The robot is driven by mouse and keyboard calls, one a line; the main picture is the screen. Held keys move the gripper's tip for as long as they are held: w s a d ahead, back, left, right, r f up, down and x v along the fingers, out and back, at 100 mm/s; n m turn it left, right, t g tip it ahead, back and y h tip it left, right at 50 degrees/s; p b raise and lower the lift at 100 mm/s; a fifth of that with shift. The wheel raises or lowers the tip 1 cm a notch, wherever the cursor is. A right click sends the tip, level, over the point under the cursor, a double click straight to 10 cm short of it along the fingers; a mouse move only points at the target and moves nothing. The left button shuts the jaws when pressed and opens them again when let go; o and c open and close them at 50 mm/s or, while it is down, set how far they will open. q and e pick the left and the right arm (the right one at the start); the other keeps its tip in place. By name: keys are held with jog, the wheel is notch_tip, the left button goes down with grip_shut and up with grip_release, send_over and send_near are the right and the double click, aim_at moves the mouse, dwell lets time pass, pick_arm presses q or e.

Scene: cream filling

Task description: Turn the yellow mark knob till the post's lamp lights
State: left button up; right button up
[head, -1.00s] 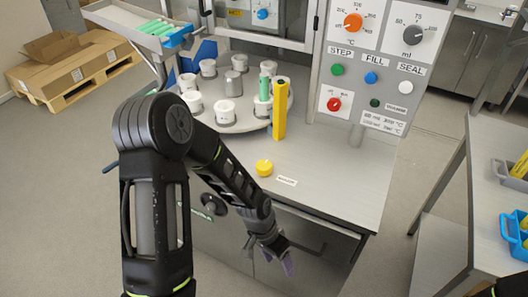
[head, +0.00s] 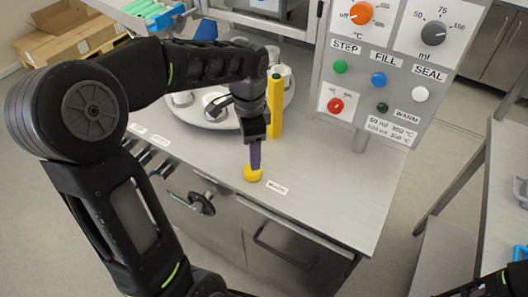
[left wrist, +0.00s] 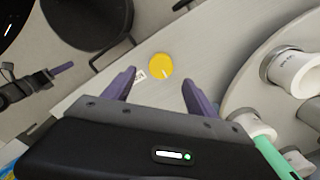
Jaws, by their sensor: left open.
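The yellow mark knob (head: 253,174) is a low round disc on the bench front. My left gripper (head: 255,158) points down over it in the head view. The left wrist view shows the knob (left wrist: 161,66) ahead between the spread, empty fingers, with a pale line on its face. Whether the fingertips flank it or stay above cannot be told. The yellow post (head: 274,108) stands behind the gripper; a small dark green spot shows at its top, and no glow is visible. My right gripper (left wrist: 60,70) shows at the left of the left wrist view, its opening unclear.
White cups stand on the turntable (head: 215,118) behind my left arm. The control panel (head: 395,70) with dials and buttons rises at the back right. A small label (head: 277,187) lies beside the knob. The bench right of it is clear.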

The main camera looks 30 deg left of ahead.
pick_arm(q)
jog(key=shift+w, duration=0.3)
jog(key=shift+s+r, duration=0.1)
jog(key=shift+s, duration=0.15)
jog(key=shift+w+f, duration=0.1)
jog(key=shift+f, duration=0.25)
notch_tip(320, 180, down, 7)
jog(key=shift+f+p, duration=0.15)
jog(key=shift+p, duration=0.2)
jog(key=shift+c, duration=0.5)
jog(key=c, duration=1.3)
